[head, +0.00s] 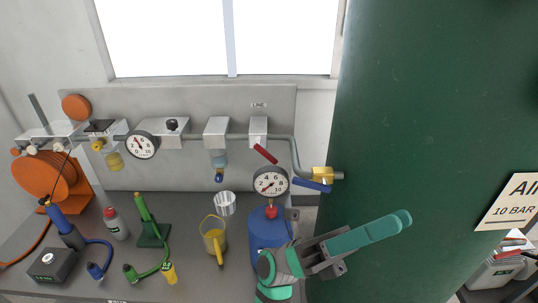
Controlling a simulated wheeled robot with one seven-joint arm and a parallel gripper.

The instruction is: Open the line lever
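The LINE label (259,105) is on the grey back panel. Below it is a pale valve block (258,130) on the pipe, with a red lever (265,153) slanting down to the right. This appears to be the line lever. My gripper (402,219) is in the lower right of the view, pointing up and right in front of the green tank. It is below and to the right of the red lever and clear of it in the picture. Its fingers overlap from this angle, so any gap between them is hidden, and I see nothing held.
A dial gauge (270,181) on a blue cylinder (268,232) stands below the red lever. A blue handle (312,185) hangs at the yellow valve (322,173). The green tank (435,120) fills the right side. Tools and bottles crowd the grey bench (190,260).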

